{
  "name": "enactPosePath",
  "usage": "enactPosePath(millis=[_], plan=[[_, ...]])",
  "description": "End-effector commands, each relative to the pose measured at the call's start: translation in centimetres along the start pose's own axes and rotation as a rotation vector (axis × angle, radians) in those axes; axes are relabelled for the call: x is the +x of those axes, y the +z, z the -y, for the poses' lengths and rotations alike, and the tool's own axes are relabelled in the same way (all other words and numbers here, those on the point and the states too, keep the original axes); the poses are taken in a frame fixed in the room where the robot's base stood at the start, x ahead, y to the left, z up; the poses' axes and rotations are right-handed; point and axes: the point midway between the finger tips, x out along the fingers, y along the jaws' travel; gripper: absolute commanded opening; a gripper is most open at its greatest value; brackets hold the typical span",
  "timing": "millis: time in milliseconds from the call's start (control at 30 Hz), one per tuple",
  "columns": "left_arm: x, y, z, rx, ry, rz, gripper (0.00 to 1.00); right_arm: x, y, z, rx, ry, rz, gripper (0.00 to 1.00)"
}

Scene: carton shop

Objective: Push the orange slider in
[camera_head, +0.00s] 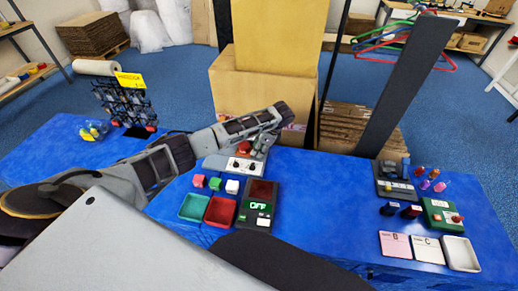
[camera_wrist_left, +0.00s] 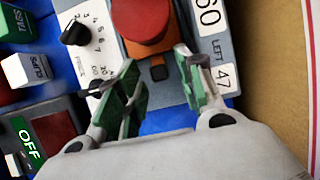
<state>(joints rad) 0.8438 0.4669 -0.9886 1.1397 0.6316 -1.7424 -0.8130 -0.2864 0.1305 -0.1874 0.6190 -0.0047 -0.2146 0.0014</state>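The orange slider (camera_wrist_left: 158,73) shows in the left wrist view as a small orange block at a dark slot on a grey-blue panel, just below a round red knob (camera_wrist_left: 144,18). In the head view the panel (camera_head: 232,163) stands at the back edge of the blue table; the slider cannot be made out there. My left gripper (camera_head: 277,117) reaches over the panel from the left. In the left wrist view its green-padded fingers (camera_wrist_left: 158,70) are apart, one on each side of the slider's place, with nothing held. Contact cannot be told. My right gripper is not in view.
A white dial plate with a black knob (camera_wrist_left: 76,33) is left of the slider. A cardboard box (camera_head: 250,97) stands behind the panel. In front are small blocks, a green tray (camera_head: 194,207), a red tray (camera_head: 220,211) and an OFF display unit (camera_head: 258,205).

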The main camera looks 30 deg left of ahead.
Motion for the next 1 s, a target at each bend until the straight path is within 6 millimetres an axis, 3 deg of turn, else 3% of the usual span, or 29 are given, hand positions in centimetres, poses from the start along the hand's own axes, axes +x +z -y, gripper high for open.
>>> enactPosePath(millis=[33,300,667,1000], plan=[[0.0,0.0,0.0,0.000,0.000,0.000,0.31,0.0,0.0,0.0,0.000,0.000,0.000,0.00],[-0.1,0.0,0.0,0.000,0.000,0.000,0.00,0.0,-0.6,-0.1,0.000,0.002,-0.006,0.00],[0.0,0.2,0.0,0.000,0.000,0.000,0.00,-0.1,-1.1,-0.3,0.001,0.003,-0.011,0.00],[0.6,1.9,0.0,-0.001,0.002,-0.002,0.00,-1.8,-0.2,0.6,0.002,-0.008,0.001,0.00]])
